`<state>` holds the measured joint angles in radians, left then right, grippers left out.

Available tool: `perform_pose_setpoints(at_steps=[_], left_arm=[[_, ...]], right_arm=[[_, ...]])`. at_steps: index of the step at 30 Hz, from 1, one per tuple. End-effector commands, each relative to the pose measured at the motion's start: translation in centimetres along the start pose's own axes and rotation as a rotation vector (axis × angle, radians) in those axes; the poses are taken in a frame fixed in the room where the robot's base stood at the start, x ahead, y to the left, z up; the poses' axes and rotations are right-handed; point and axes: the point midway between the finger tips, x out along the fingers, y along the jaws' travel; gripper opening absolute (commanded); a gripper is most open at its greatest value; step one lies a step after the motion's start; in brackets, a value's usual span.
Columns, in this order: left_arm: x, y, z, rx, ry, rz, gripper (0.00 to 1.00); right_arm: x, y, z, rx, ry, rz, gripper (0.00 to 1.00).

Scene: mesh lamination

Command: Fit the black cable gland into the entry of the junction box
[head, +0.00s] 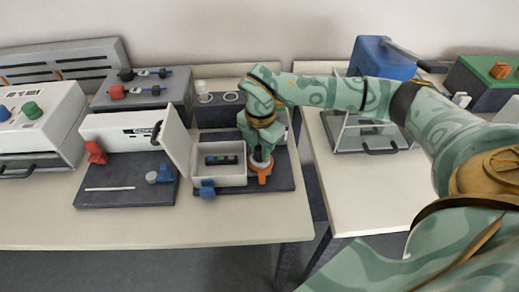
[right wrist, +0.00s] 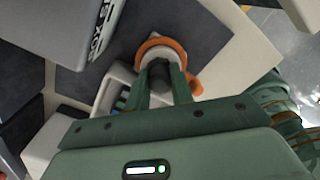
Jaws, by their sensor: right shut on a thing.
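The junction box (head: 233,181) is an open white box with a dark and coloured terminal strip inside, on a dark mat. Part of it shows in the right wrist view (right wrist: 108,92), left of my fingers. My right gripper (head: 259,163) points down just right of the box. In the right wrist view my right gripper (right wrist: 160,84) is shut on a dark cylindrical piece, the black cable gland (right wrist: 157,75). An orange ring with a pale inner rim (right wrist: 160,45) lies around or behind the gland; I cannot tell if they touch. The box's entry is hidden. My left gripper is out of view.
The orange ring's base (head: 263,179) stands beside the box, and a blue clamp (head: 207,189) is at its front. A white lettered case (head: 120,131) with a raised panel (head: 177,140) stands to the left. The table's front strip (head: 150,228) is clear.

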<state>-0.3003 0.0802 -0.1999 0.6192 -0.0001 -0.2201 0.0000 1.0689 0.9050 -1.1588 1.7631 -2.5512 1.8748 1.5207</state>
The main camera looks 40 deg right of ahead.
Motion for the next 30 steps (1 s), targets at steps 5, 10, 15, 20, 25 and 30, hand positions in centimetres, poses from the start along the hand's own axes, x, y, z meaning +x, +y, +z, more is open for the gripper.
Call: perform_pose_setpoints(at_steps=[5,10,15,20,25,30], left_arm=[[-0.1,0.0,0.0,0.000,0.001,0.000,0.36],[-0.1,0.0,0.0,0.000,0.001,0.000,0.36],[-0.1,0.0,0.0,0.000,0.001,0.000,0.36],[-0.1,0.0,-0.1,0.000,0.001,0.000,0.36],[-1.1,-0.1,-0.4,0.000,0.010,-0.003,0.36],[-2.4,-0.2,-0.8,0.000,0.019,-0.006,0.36]], right_arm=[[-0.1,0.0,0.0,0.000,0.000,0.000,0.00],[0.1,0.0,0.0,0.000,0.000,-0.001,0.44],[0.1,0.0,0.0,0.000,0.000,-0.001,0.44],[-0.2,0.0,0.0,0.000,-0.001,0.001,0.44],[-3.2,0.0,0.0,0.001,-0.002,0.006,0.44],[-7.4,0.1,0.0,0.001,-0.002,0.007,0.44]])
